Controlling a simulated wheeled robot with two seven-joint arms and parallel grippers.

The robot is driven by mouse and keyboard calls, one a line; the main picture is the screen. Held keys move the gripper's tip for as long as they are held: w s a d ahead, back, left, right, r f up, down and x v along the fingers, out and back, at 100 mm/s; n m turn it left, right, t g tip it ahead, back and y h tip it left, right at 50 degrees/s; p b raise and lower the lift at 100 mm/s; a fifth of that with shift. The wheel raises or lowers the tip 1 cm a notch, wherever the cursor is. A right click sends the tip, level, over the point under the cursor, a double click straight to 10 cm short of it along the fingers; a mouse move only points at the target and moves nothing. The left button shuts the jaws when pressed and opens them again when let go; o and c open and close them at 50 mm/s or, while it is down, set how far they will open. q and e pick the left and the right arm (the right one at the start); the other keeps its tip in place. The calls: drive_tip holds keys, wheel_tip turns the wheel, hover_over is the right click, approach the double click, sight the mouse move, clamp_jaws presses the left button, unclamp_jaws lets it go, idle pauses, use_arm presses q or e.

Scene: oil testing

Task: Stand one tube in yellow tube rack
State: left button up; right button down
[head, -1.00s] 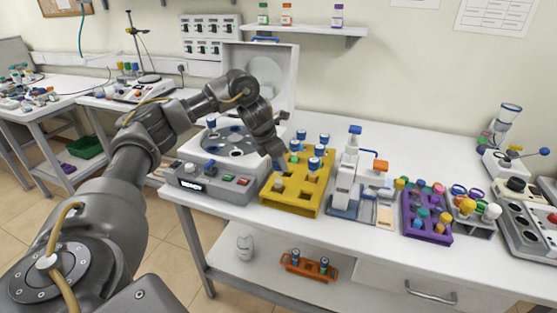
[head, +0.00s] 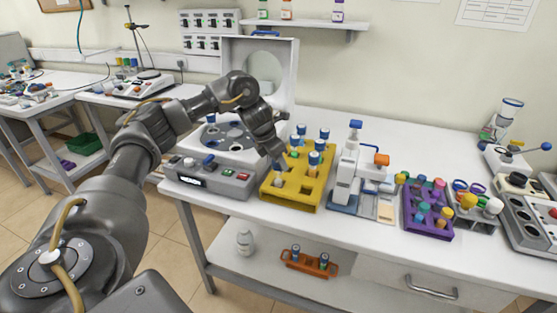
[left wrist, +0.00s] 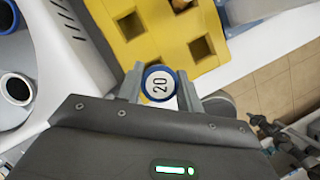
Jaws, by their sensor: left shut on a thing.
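The yellow tube rack (head: 314,203) stands on the white bench, with several blue-capped tubes (head: 314,158) in its back and right part. Empty square holes show in the rack (left wrist: 155,50) in the left wrist view. My left gripper (head: 276,161) is at the rack's back-left edge in the head view. It is shut on a tube (left wrist: 160,86), whose round blue-rimmed cap reads 20. The tube's body is hidden below its cap, so I cannot tell whether it touches the rack. My right gripper is not in view.
A centrifuge (head: 205,177) with its lid open stands just left of the rack. A white device with a blue top (head: 347,175) stands close to its right. A purple rack (head: 428,228) is farther right. Bare bench lies behind the racks.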

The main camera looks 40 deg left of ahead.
use_arm(q)
drive_tip(key=shift+f+b, duration=0.3)
drive_tip(key=shift+f, duration=0.3)
idle(0.8)
drive_tip(key=o, duration=1.1)
drive_tip(key=shift+s+r, duration=0.1)
drive_tip(key=shift+r, duration=0.1)
drive_tip(key=p+v, duration=0.3)
drive_tip(key=v, duration=0.7)
drive_tip(key=shift+s+a+r, duration=0.1)
drive_tip(key=shift+r, duration=0.05)
